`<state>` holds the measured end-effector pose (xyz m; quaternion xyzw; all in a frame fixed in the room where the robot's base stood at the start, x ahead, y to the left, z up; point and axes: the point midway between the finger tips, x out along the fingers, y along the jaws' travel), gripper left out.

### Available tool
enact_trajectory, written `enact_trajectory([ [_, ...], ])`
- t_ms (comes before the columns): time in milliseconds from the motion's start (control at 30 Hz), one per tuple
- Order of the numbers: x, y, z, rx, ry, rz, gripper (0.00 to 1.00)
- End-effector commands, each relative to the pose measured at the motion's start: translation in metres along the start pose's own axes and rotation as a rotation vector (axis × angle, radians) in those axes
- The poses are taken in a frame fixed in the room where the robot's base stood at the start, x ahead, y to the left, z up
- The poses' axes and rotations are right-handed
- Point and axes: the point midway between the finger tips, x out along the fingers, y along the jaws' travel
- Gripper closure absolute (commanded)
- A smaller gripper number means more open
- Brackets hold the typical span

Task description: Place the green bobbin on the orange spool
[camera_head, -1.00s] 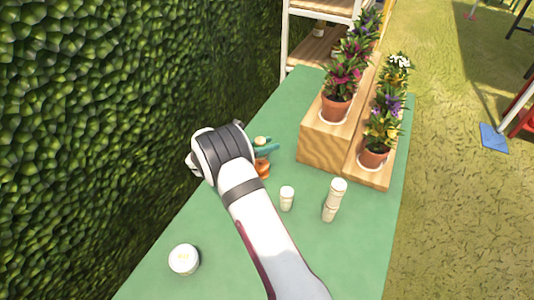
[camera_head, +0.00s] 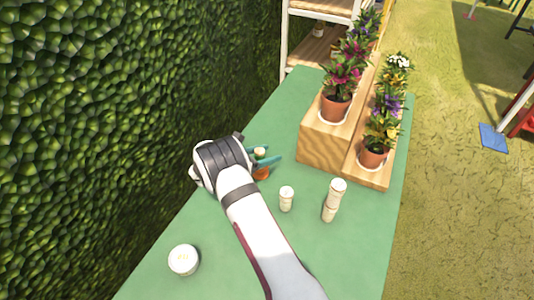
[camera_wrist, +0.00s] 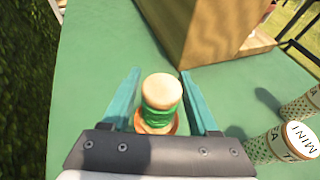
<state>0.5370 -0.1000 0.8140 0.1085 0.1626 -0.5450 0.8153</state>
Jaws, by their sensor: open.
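The green bobbin (camera_wrist: 157,112) has green thread and a pale wooden top, and stands between my gripper's teal fingers in the wrist view. The orange spool (camera_wrist: 173,126) shows as an orange-brown rim directly below it, so the bobbin appears to sit upright on the spool. My gripper (camera_wrist: 160,72) is open, with a gap between each finger and the bobbin. In the head view my gripper (camera_head: 272,154) is partly behind my wrist. The orange spool (camera_head: 262,174) and the bobbin's pale top (camera_head: 260,153) show beside the fingers.
A wooden stepped stand (camera_head: 324,145) with potted flowers is just beyond my gripper. A small pale canister (camera_head: 286,199) and a stack of pale canisters (camera_head: 334,200) stand to the right. A round white tin (camera_head: 184,260) is at the front left. A hedge (camera_head: 90,140) borders the left.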

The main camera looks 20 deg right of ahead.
Motion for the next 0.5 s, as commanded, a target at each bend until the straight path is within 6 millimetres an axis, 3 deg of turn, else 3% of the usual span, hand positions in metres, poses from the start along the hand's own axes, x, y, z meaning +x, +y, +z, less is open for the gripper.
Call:
enact_trajectory([
  [67,-0.007,0.001,0.001,0.000,0.000,0.002,0.39],
  [300,-0.073,0.001,0.002,0.000,0.000,0.005,0.39],
  [500,-0.113,0.001,0.001,-0.001,-0.001,0.003,0.39],
])
